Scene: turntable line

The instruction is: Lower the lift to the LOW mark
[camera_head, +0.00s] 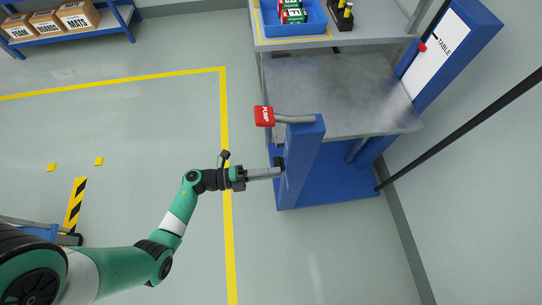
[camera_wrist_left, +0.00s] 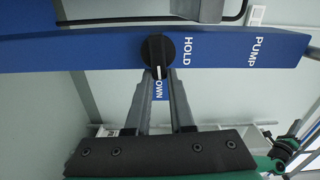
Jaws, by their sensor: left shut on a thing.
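The lift has a grey steel table (camera_head: 340,90) on a blue base (camera_head: 330,185). A blue post (camera_head: 303,155) stands at its front, with a red pump handle (camera_head: 264,116) at the top. My left gripper (camera_head: 277,172) is shut on a black knob (camera_wrist_left: 158,50) on the post. In the left wrist view the knob's white mark points to the DOWN label (camera_wrist_left: 158,90), away from HOLD and PUMP.
A blue bin (camera_head: 293,20) of boxes and a black bottle rack (camera_head: 341,14) sit on a shelf behind the table. A dark pole (camera_head: 460,115) slants at the right. Open floor lies left. A green and black arm part shows at the left wrist view's right edge; its fingers are unclear.

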